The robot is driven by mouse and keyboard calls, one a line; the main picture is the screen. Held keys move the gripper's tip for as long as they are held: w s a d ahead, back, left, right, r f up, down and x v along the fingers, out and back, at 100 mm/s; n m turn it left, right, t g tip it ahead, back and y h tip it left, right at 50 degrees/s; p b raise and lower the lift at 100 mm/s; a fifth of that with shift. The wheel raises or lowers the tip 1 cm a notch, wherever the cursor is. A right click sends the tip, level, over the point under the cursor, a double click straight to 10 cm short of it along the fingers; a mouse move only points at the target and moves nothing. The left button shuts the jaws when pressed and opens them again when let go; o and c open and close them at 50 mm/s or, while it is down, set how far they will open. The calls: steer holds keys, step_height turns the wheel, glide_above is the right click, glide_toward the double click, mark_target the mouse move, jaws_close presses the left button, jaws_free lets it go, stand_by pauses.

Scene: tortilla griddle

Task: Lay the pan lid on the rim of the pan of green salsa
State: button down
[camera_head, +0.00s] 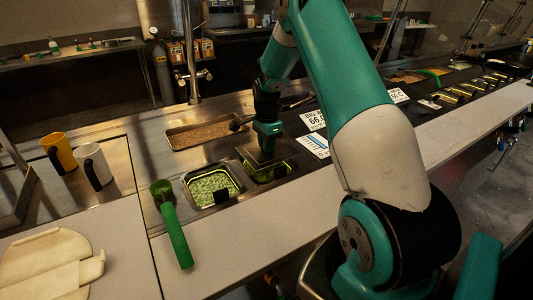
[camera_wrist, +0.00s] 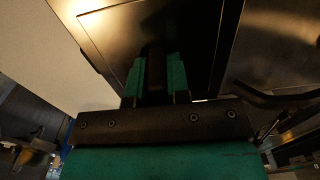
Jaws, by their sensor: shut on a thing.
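My gripper (camera_head: 267,143) points down in the head view, shut on the dark handle of the metal pan lid (camera_head: 252,157). The lid is over the back part of a small pan of green food (camera_head: 272,175), whose front part shows. I cannot tell whether the lid touches the rim. A second pan of chopped green food (camera_head: 212,187) stands uncovered to its left. I cannot tell for sure which one is salsa. In the wrist view, the fingers of my gripper (camera_wrist: 158,82) grip the handle, with the flat lid (camera_wrist: 120,40) beyond.
A long pan of brown food (camera_head: 205,132) lies behind. A green-handled scoop (camera_head: 175,232) lies at the front left. Yellow (camera_head: 59,153) and white (camera_head: 94,166) mugs stand further left. Label cards (camera_head: 314,120) are right of my gripper. The front counter (camera_head: 235,240) is mostly clear.

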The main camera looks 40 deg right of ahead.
steer(key=shift+f+p, duration=0.4)
steer(key=shift+f, duration=1.8)
steer(key=c, duration=1.1)
jaws_free()
steer(key=shift+f, duration=0.15)
steer(key=r+b, duration=0.1)
steer(key=r, duration=0.3)
steer(key=r+b, duration=0.1)
steer(key=r, duration=0.3)
steer(key=r+b, duration=0.1)
steer(key=r, duration=0.3)
steer(key=shift+a+r, duration=0.15)
steer(key=shift+a, duration=0.1)
steer(key=s+a+r+n+y, duration=0.1)
steer(key=s+a+r+n, duration=0.25)
steer(key=a+n, duration=0.4)
steer(key=s+a+r+n+t+y, duration=0.1)
steer(key=s+a+r+n, duration=0.25)
steer(key=a, duration=0.75)
steer(key=s+a+r+n, duration=0.3)
steer(key=s+a+n, duration=0.2)
steer(key=a+n, duration=0.3)
steer(key=s+a+n+y, duration=0.1)
steer(key=s+a+n, duration=0.3)
steer(key=s, duration=0.3)
steer(key=s+a+n+g+y, duration=0.1)
steer(key=s+a+n, duration=0.4)
steer(key=s+a, duration=0.1)
steer(key=shift+s+r, duration=0.3)
steer(key=shift+s, duration=0.55)
